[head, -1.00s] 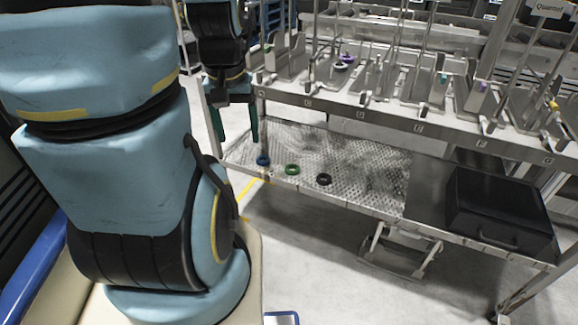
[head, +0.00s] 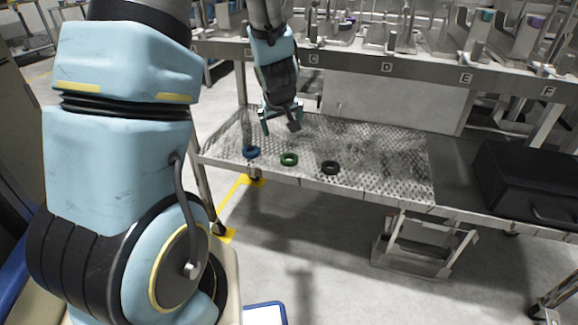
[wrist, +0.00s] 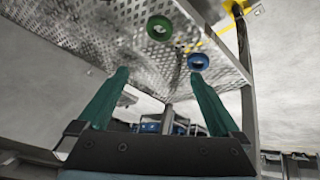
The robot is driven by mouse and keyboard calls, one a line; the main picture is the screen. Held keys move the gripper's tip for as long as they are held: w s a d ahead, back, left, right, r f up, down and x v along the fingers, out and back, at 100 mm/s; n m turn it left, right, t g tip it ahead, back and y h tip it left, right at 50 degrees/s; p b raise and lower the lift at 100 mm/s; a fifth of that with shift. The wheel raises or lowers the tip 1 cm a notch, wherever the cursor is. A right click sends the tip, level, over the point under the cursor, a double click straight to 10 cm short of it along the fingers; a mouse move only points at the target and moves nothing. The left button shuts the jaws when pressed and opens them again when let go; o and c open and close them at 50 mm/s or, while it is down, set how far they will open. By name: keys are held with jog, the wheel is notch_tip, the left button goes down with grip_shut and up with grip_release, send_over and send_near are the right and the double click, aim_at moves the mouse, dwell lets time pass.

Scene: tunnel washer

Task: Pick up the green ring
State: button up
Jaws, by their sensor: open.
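The green ring (head: 289,163) lies flat on the perforated metal lower shelf, near its front edge, between a blue ring and a black ring. In the wrist view the green ring (wrist: 151,23) is near the top, beyond the fingertips and slightly left of the blue ring. My gripper (head: 281,126) is open and empty, above and behind the green ring in the head view. Its two green fingers are spread in the wrist view (wrist: 159,75), with nothing between them. The gripper is apart from the rings.
The blue ring (head: 251,156) is left of the green ring, and the black ring (head: 330,172) is right. A black case (head: 530,180) stands at the shelf's right end. The upper rack (head: 430,76) with fixtures overhangs behind. A shelf leg (wrist: 248,115) shows in the wrist view.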

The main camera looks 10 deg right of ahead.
jog(key=w+d+f+n+t+y, duration=0.1)
jog(key=w+d+f+t+y, duration=0.1)
jog(key=d+f, duration=0.4)
jog(key=n+t+y, duration=0.3)
jog(key=y, duration=0.2)
send_near(293, 160)
jog(key=shift+s+d+r, duration=0.3)
jog(key=shift+s+d, duration=0.3)
jog(key=shift+d, duration=0.1)
jog(key=shift+s+a+f+t, duration=0.1)
jog(key=shift+s+t, duration=0.15)
jog(key=shift+t, duration=0.05)
jog(key=shift+w+a+f+y, duration=0.1)
jog(key=shift+a+f+y, duration=0.05)
jog(key=shift+y, duration=0.25)
jog(key=b+x, duration=0.1)
jog(key=x, duration=0.9)
jog(key=shift+f, duration=0.2)
jog(key=shift+c, duration=0.2)
jog(key=c, duration=1.2)
